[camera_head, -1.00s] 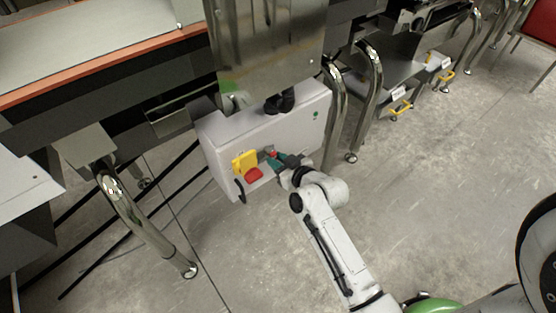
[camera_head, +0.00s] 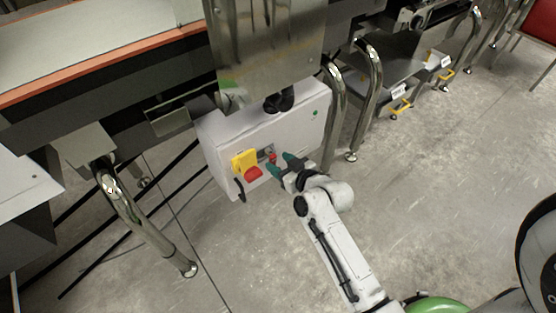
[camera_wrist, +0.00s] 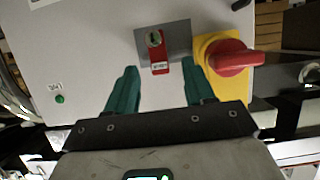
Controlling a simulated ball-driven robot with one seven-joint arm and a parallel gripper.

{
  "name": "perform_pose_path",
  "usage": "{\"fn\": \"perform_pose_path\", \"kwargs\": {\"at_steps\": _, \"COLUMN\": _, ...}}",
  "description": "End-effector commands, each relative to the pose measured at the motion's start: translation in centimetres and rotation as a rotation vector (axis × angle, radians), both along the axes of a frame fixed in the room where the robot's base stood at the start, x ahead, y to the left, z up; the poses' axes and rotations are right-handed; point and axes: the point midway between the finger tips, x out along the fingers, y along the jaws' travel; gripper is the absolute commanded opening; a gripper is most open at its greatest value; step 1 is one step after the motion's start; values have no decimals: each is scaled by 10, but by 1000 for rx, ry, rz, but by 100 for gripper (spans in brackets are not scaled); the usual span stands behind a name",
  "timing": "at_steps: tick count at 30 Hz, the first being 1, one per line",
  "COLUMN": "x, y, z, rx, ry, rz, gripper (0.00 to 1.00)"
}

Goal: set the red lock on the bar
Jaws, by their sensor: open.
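The red lock (camera_wrist: 161,67), with a pale label, hangs at the front of a small grey plate (camera_wrist: 178,36) on the pale control box. A round metal piece (camera_wrist: 154,39) shows just above its body; I cannot make out the bar or whether a shackle is around it. In the head view the lock (camera_head: 272,157) is small, right of the yellow switch plate. My gripper (camera_head: 283,164) is open, its green fingers apart and empty. In the wrist view my gripper (camera_wrist: 160,74) has one finger on each side below the lock, with gaps and no contact visible.
The yellow plate (camera_wrist: 205,47) with a red rotary handle (camera_wrist: 232,58) sits close to the right finger in the wrist view. The pale box (camera_head: 222,139) hangs under the belt frame. Metal legs (camera_head: 341,110) stand beside it. The floor in front is clear.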

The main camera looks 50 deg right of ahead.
Motion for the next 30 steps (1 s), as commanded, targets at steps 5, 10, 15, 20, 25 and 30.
{"fn": "perform_pose_path", "kwargs": {"at_steps": 5, "x": -32, "y": 10, "z": 15, "rx": 2, "ry": 3, "rz": 2, "gripper": 53}}
{"fn": "perform_pose_path", "kwargs": {"at_steps": 10, "x": -60, "y": 18, "z": 26, "rx": -1, "ry": 1, "rz": 2, "gripper": 53}}
{"fn": "perform_pose_path", "kwargs": {"at_steps": 15, "x": -76, "y": 22, "z": 32, "rx": -2, "ry": 1, "rz": 1, "gripper": 53}}
{"fn": "perform_pose_path", "kwargs": {"at_steps": 20, "x": -82, "y": 23, "z": 34, "rx": -2, "ry": 0, "rz": 0, "gripper": 53}}
{"fn": "perform_pose_path", "kwargs": {"at_steps": 25, "x": -82, "y": 23, "z": 33, "rx": -2, "ry": 0, "rz": 0, "gripper": 53}}
{"fn": "perform_pose_path", "kwargs": {"at_steps": 30, "x": -79, "y": 38, "z": 29, "rx": 23, "ry": 53, "rz": 52, "gripper": 53}}
